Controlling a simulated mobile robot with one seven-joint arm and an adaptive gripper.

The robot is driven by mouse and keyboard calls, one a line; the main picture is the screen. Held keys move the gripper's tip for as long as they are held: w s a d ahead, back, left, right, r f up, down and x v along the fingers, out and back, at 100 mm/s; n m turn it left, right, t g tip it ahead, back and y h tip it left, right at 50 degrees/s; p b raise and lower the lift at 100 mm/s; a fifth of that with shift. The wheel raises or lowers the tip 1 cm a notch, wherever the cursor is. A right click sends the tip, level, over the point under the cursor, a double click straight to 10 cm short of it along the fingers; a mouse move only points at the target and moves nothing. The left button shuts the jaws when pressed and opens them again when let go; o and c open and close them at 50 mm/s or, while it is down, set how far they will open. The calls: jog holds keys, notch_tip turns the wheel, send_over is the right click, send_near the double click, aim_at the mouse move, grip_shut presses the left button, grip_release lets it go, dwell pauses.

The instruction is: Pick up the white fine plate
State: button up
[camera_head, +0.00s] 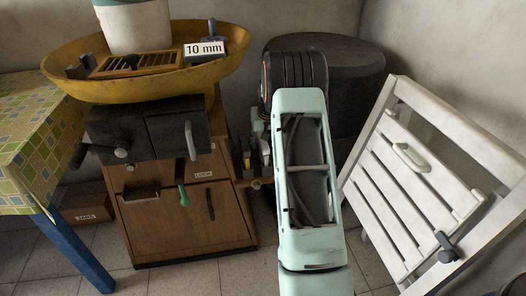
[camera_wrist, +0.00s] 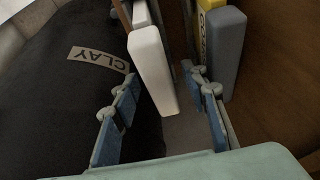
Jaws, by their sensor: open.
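In the wrist view a white slab with rounded edges (camera_wrist: 150,65), apparently the white fine plate, stands on edge; no "fine" label shows on it. My gripper (camera_wrist: 160,78) is open, with one blue-padded finger to the left and the other to the right of the slab's lower part. I see no contact, and the depth between fingers and slab is hard to tell. A grey slab (camera_wrist: 224,45) stands just right of it. In the head view my pale green arm hides most of this spot.
A yellow piece with partly hidden lettering (camera_wrist: 206,22) is by the grey slab. A dark round bin (camera_head: 345,75) labelled CLAY is close on the left in the wrist view. A wooden cabinet (camera_head: 185,225) is left of my arm, and a white folding chair (camera_head: 425,180) right.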

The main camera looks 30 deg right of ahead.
jog(key=shift+f, duration=0.25)
dwell(0.4)
grip_shut()
